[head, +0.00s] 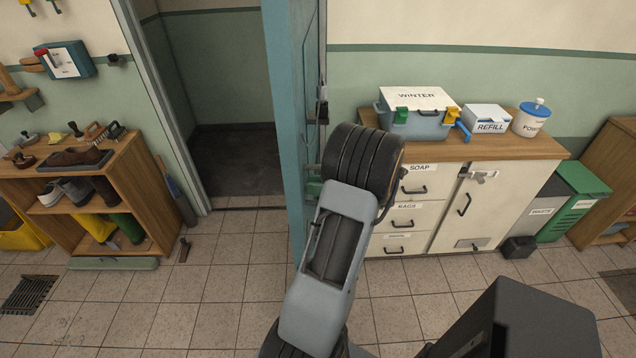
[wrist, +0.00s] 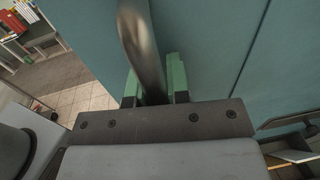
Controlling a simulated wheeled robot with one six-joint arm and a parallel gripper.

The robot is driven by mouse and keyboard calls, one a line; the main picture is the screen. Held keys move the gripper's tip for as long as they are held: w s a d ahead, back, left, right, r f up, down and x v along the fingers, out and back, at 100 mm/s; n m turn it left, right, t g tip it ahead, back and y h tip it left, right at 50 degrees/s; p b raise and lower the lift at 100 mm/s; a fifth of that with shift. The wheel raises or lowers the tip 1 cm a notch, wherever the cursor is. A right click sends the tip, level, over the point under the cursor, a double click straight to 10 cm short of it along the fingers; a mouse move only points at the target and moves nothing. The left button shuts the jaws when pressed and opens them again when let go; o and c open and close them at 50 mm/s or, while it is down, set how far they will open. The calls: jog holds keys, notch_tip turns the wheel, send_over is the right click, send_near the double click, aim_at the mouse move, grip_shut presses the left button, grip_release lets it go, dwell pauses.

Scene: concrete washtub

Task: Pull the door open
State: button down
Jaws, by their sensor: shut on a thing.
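The teal door (head: 283,130) stands swung out from its frame, seen nearly edge-on. The doorway (head: 230,90) to its left is open onto a dark floor and green walls. In the wrist view the door's teal face (wrist: 205,45) fills much of the picture. A metal bar handle (wrist: 138,40) runs from the top down between the green fingers of my gripper (wrist: 155,88). The gripper is shut on this handle. In the head view my arm reaches up to the door's right face and hides most of the gripper and handle.
A cabinet with drawers (head: 395,222) stands right of the door, with a winter box (head: 415,122) on top. A shoe shelf (head: 130,185) is left of the doorway. Tiled floor (head: 220,300) is clear left of my arm.

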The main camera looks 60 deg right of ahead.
jog(key=shift+a+f, duration=0.25)
jog(key=shift+a, duration=0.1)
jog(key=c, duration=1.4)
grip_release()
jog(key=shift+s+a+r, duration=0.1)
jog(key=shift+s+a, duration=0.05)
jog(key=shift+a, duration=0.05)
jog(key=shift+a+r, duration=0.1)
jog(key=shift+a, duration=0.25)
jog(key=shift+o, duration=0.7)
jog(key=shift+a, duration=0.15)
jog(key=shift+d, duration=0.35)
jog(key=shift+c, duration=0.6)
jog(key=shift+s+d, duration=0.1)
jog(key=b+v, duration=0.1)
jog(key=v, duration=1.2)
jog(key=shift+s+d+b, duration=0.3)
